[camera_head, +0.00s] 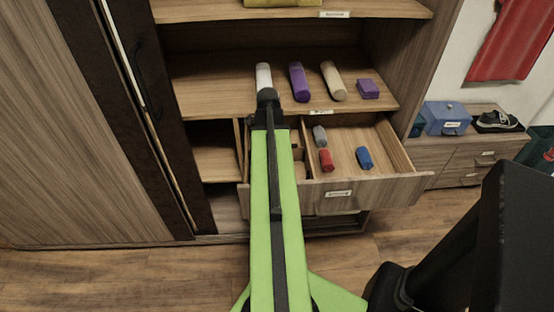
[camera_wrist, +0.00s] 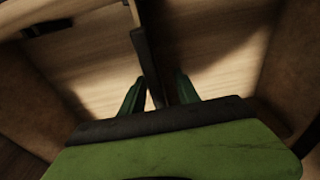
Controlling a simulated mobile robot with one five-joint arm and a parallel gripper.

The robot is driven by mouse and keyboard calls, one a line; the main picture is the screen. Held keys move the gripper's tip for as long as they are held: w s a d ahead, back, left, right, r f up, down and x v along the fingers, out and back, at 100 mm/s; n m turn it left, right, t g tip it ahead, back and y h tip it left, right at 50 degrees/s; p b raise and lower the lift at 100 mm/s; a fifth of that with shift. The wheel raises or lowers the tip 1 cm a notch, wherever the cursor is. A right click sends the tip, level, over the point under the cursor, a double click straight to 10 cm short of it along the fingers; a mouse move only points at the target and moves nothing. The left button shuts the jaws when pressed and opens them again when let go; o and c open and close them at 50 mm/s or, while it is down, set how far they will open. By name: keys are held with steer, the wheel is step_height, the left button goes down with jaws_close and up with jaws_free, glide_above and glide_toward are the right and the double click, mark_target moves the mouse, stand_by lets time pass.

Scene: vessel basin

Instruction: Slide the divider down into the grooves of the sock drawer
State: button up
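The sock drawer (camera_head: 352,190) is pulled out at the centre of the head view, its left part hidden behind my arm. A thin wooden board that looks like the divider (camera_head: 305,155) stands in it just right of my arm. In the wrist view the divider (camera_wrist: 147,62) runs between the two green fingers of my gripper (camera_wrist: 160,78). The fingers are apart, with a visible gap on each side of the board. My gripper's fingertips are hidden in the head view. I cannot see the grooves or how deep the board sits.
Grey (camera_head: 319,135), red (camera_head: 326,160) and blue (camera_head: 364,158) rolls lie in the drawer right of the board. The shelf (camera_head: 225,100) above holds white, purple and beige rolls and a purple block (camera_head: 368,89). A low cabinet (camera_head: 470,155) stands right.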

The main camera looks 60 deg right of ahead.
steer(key=shift+f, duration=0.1)
jaws_close()
stand_by(0.3)
step_height(320, 180, up, 18)
steer(key=p, duration=1.8)
